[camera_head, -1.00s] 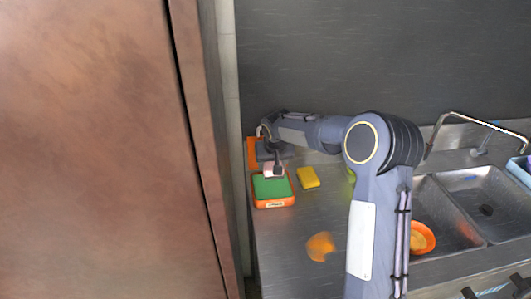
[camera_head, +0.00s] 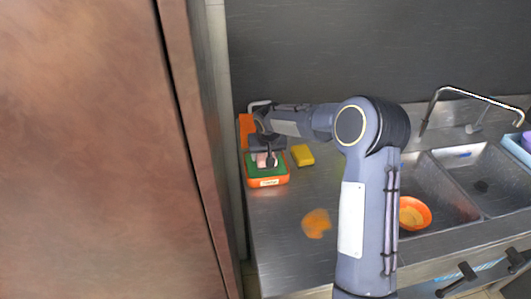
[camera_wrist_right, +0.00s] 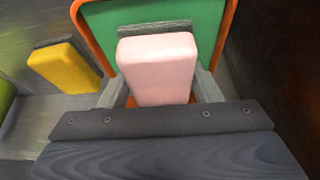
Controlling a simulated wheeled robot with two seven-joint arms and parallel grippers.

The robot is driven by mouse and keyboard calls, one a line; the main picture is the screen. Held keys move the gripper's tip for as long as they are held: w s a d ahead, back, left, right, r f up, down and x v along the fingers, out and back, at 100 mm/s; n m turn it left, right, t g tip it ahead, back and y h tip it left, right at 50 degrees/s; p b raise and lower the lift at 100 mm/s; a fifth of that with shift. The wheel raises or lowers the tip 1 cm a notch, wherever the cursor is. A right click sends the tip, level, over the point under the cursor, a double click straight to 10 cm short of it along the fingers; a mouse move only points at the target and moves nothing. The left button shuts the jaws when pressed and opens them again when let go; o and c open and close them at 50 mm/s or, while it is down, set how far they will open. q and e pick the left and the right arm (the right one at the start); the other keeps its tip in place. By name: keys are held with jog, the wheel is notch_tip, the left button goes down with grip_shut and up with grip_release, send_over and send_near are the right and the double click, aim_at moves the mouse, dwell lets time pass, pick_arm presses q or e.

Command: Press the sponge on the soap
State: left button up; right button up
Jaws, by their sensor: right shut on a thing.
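My right gripper (camera_head: 266,161) is shut on a pink sponge with a dark grey scrub layer. In the right wrist view the pink sponge (camera_wrist_right: 158,68) sits between the two grey fingers. The soap, a green slab (camera_wrist_right: 160,20) in an orange-rimmed tray (camera_head: 268,182), lies on the counter at the left. The sponge is over the green slab, its dark layer facing it. I cannot tell whether they touch. The gripper hides part of the slab in the head view. My left gripper is not in view.
A yellow sponge (camera_head: 303,155) lies right of the tray. An orange block (camera_head: 246,128) is behind it. An orange smear (camera_head: 317,223) marks the counter. An orange bowl (camera_head: 414,213) is in the sink, with a faucet (camera_head: 470,100) behind. A brown cabinet (camera_head: 90,150) stands left.

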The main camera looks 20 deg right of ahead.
jog(key=shift+s+f+b, duration=0.1)
jog(key=shift+f+b, duration=0.55)
jog(key=shift+b, duration=0.05)
dwell(2.3)
jog(key=shift+r, duration=0.1)
jog(key=shift+r+p, duration=2.1)
jog(key=shift+r, duration=1.45)
jog(key=shift+f, duration=0.1)
